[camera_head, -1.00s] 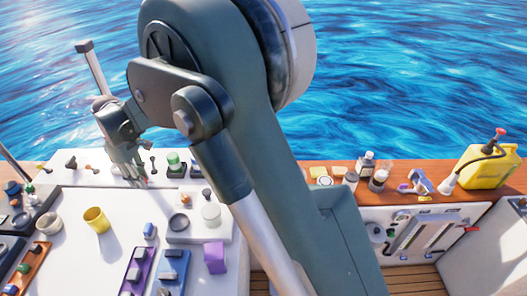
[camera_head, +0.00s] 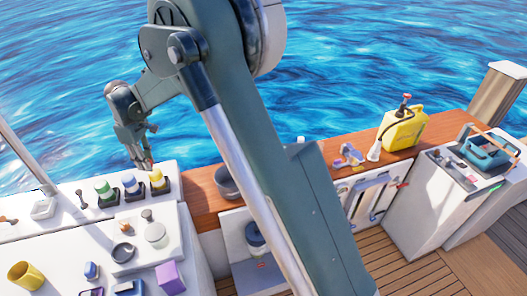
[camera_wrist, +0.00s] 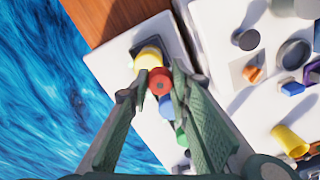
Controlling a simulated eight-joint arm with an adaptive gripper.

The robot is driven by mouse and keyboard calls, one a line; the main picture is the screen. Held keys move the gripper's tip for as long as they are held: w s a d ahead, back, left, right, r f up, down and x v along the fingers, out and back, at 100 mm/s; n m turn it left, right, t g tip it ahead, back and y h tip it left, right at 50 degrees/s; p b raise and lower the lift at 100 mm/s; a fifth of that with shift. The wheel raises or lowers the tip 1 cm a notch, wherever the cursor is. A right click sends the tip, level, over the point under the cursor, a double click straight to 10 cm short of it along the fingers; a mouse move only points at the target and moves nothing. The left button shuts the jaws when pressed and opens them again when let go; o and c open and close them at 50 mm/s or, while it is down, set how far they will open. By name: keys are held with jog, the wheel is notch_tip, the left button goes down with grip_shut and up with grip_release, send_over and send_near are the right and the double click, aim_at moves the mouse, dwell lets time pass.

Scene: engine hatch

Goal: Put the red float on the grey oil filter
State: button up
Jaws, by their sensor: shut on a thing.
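My gripper (camera_wrist: 158,84) is shut on the red float (camera_wrist: 160,79), a round red piece with a dark centre between its fingertips. In the head view my gripper (camera_head: 145,165) points down above the back white ledge, near the yellow-topped cylinder (camera_head: 158,180); the float is mostly hidden there. In the wrist view the yellow top (camera_wrist: 148,58) lies just beyond the float.
Blue-topped (camera_head: 131,184) and green-topped (camera_head: 105,188) cylinders stand in dark holders beside the yellow one. The tray also holds a dark ring (camera_head: 123,252). A grey bowl (camera_head: 227,182) sits on the wooden ledge. A yellow can (camera_head: 402,130) stands farther right.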

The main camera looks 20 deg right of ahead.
jog(key=w+d+m, duration=0.2)
jog(key=w+d, duration=0.1)
jog(key=d, duration=1.1)
jog(key=w+d+m, duration=0.2)
jog(key=w+d, duration=0.1)
jog(key=d, duration=1.1)
jog(key=w+d+m, duration=0.2)
jog(key=w+d, duration=0.1)
jog(key=d, duration=1.1)
jog(key=s+d+m+b, duration=0.15)
jog(key=s+d, duration=0.25)
jog(key=d, duration=1.3)
jog(key=s+d+m, duration=0.3)
jog(key=s+d, duration=0.1)
jog(key=d, duration=1.4)
notch_tip(320, 180, down, 7)
jog(key=shift+w+a+r, duration=0.2)
jog(key=shift+w+a, duration=0.05)
jog(key=shift+w, duration=0.05)
jog(key=shift+f, duration=0.1)
jog(key=shift+f, duration=3)
